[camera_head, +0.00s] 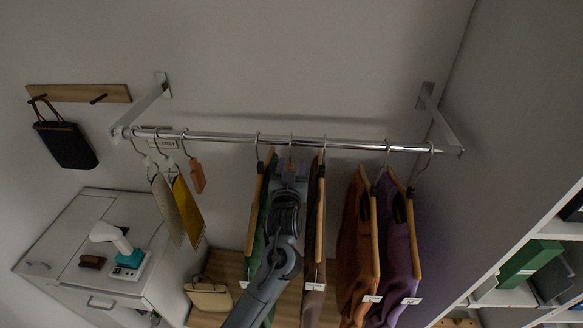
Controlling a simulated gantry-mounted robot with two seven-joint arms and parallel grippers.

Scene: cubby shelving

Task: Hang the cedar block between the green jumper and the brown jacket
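A small orange-brown wooden block (197,177), which looks like a cedar block, hangs from a hook at the left part of the rail. The green jumper (257,225) hangs on a wooden hanger near the middle. The brown jacket (314,240) hangs just right of it. My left gripper (291,163) reaches up between these two garments, just below the rail. A thin hook (290,140) shows on the rail directly above it. My own arm hides the fingertips and whatever may be between them. My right gripper is not in view.
The chrome rail (220,137) spans two wall brackets. Cream (165,208) and yellow (187,210) pieces hang left; orange (354,245) and purple (393,240) garments hang right. A cabinet (75,215) holds a handheld device (113,238). The rail between block and jumper is free.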

